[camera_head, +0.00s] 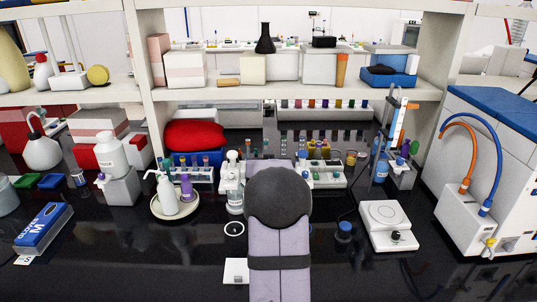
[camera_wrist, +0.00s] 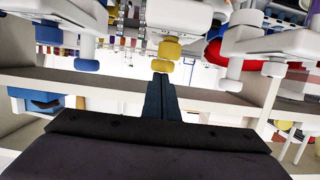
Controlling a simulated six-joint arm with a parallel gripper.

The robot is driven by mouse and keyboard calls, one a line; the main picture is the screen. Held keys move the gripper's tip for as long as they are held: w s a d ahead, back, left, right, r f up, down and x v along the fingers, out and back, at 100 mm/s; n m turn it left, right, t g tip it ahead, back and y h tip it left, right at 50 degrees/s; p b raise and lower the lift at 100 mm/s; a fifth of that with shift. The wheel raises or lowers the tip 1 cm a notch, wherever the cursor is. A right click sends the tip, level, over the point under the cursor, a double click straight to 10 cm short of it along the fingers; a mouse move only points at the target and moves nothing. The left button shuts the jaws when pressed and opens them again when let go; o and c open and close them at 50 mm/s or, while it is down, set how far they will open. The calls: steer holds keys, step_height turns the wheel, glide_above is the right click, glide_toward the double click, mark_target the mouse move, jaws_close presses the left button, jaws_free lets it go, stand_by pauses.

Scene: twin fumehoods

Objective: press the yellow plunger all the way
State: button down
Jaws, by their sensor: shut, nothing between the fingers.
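In the wrist view, a yellow plunger (camera_wrist: 162,66) is a small round yellow cap on a white dispenser-like body. A wider yellow collar (camera_wrist: 170,50) sits beside it. My gripper (camera_wrist: 160,77) is shut and empty, its narrow dark fingertips right at the yellow cap. I cannot tell whether they touch it or how far it is pressed in. In the head view my arm hides the gripper and the yellow plunger.
A blue-capped dispenser (camera_wrist: 86,60) and a white-knobbed one (camera_wrist: 232,75) stand on either side. In the head view, a white dispenser bottle (camera_head: 234,197) stands left of my arm, and a white scale (camera_head: 388,222) sits to the right.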

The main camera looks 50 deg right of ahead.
step_height(320, 180, up, 3)
steer(key=shift+r+p, duration=0.15)
steer(key=shift+p, duration=0.5)
steer(key=b+v, duration=0.5)
steer(key=v, duration=0.5)
